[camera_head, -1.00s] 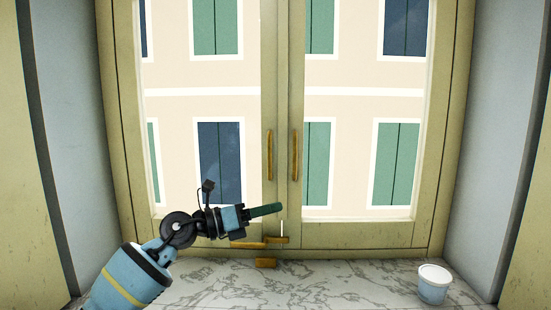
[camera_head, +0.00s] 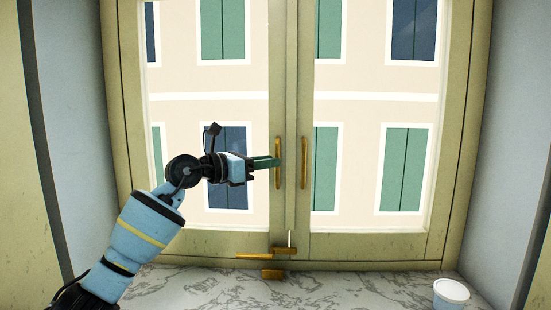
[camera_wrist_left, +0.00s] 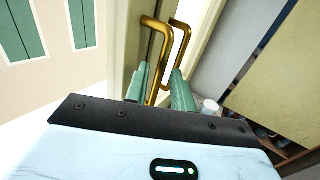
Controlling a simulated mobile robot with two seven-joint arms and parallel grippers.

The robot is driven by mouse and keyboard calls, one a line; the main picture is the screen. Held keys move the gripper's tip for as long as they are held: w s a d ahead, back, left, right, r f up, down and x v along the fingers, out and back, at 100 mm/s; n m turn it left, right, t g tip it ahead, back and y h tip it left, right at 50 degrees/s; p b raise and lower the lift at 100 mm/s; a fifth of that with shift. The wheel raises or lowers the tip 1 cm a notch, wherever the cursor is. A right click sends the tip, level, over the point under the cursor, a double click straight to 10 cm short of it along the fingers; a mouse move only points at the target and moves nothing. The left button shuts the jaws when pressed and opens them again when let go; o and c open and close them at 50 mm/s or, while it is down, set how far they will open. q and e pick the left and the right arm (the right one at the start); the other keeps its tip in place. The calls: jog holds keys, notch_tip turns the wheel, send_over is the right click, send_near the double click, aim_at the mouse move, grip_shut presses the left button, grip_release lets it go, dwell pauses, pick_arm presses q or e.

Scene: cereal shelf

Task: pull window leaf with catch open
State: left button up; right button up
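The window has two leaves with pale yellow-green frames, a left leaf (camera_head: 207,232) and a right leaf (camera_head: 370,238). Each has an upright gold handle beside the middle seam: a left handle (camera_head: 278,146) and a right handle (camera_head: 304,165). The gold catch (camera_head: 262,256) sits low at the seam, its bar pointing left. My left gripper (camera_head: 277,162) is at the left handle. In the left wrist view its green fingers (camera_wrist_left: 163,84) are apart, with the near handle (camera_wrist_left: 157,62) between them; contact is unclear. My right gripper is out of view.
A gold block (camera_head: 271,274) sits below the catch on the marbled sill (camera_head: 345,287). A white-lidded tub (camera_head: 451,294) stands at the sill's right end. Side walls flank the window. The sill between catch and tub is clear.

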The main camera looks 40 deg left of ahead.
aim_at(277, 182)
pick_arm(q)
jog(key=shift+x, duration=1.7)
jog(key=shift+s, duration=0.1)
grip_shut()
